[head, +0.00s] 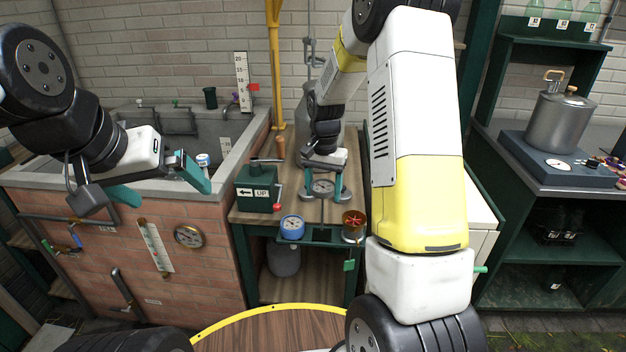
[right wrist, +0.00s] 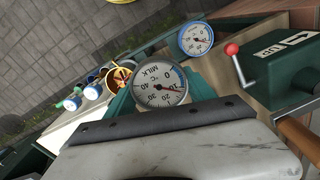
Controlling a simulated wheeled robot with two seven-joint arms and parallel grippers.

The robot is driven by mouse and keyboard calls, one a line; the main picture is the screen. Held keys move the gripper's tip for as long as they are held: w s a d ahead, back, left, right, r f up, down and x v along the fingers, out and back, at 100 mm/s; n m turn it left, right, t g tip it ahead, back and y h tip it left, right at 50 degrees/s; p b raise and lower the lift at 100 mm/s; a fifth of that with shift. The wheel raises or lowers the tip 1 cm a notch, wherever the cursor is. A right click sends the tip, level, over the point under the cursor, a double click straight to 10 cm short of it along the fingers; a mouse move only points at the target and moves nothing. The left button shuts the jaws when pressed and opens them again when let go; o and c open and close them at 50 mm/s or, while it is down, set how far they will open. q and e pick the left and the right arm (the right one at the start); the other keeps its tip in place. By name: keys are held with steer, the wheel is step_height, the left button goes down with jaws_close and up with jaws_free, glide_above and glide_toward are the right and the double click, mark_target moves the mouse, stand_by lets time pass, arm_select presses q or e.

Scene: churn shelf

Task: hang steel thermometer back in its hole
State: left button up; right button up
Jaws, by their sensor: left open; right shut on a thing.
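The steel thermometer (head: 323,186) has a round white dial marked MILK and °C, which faces me in the right wrist view (right wrist: 160,86). My right gripper (head: 323,192) is shut on it just below the dial. Its thin stem points down toward the green rack (head: 322,240) at the bench front; the head view does not clearly show whether the tip is over or in a hole. A blue-rimmed thermometer (head: 292,227) sits at the rack's left, also in the right wrist view (right wrist: 196,39). My left gripper (head: 155,186) is open and empty by the brick basin.
A green box (head: 258,188) with an UP sign and red-knobbed lever stands left of the held thermometer. A milk churn (head: 291,108) stands behind. The brick basin (head: 120,240) is left.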

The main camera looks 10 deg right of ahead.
steer(key=shift+f, duration=0.1)
step_height(320, 180, down, 8)
stand_by(1.5)
steer(key=shift+f, duration=0.15)
